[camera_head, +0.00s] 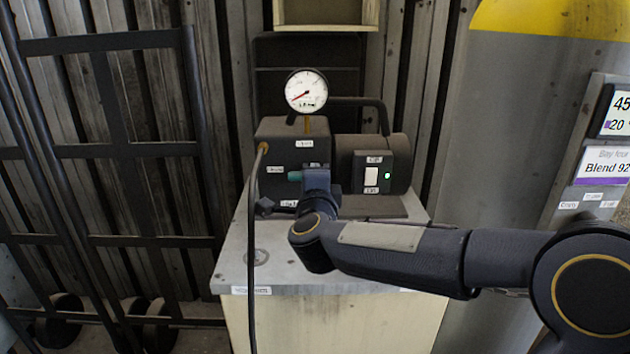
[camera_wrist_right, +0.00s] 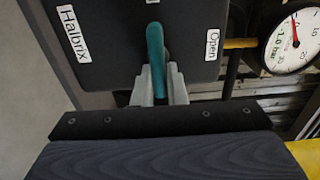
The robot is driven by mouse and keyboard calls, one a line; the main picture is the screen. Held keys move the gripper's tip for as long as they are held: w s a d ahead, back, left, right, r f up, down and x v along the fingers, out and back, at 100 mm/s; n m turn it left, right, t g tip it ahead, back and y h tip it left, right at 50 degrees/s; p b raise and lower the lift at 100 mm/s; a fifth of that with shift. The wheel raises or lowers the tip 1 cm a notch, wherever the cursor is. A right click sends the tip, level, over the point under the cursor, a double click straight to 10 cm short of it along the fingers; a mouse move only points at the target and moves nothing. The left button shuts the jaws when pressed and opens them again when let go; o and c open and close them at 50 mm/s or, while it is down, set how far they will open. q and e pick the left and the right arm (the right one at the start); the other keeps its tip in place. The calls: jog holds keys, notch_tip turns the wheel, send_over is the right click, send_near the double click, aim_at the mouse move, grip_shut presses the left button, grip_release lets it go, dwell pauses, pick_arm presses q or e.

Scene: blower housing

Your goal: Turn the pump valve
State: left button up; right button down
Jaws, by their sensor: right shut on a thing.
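The pump (camera_head: 275,140) is a dark box with a motor on its right side, standing on a grey-topped cabinet. Its teal valve lever (camera_head: 295,176) points left on the front face, between small labels. In the right wrist view the teal lever (camera_wrist_right: 155,50) stands between labels reading "Halbrix" and "Open". My right gripper (camera_head: 306,181) is at the lever. In the wrist view its grey fingers (camera_wrist_right: 160,78) are closed on both sides of the lever's lower part. The lever's part between the fingers is partly hidden. My left gripper is not in view.
A round gauge (camera_head: 306,92) stands above the pump; its red needle shows in both views. A white switch (camera_head: 371,177) with a green light is on the motor side. A black hose (camera_head: 252,220) hangs at the left. A dark trolley frame (camera_head: 110,240) stands further left.

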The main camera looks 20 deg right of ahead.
dwell(0.3)
jog(key=c, duration=1.5)
grip_release()
jog(key=shift+o, duration=0.2)
jog(key=p+v, duration=0.1)
jog(key=v, duration=0.6)
jog(key=shift+s, duration=0.4)
jog(key=shift+a, duration=0.1)
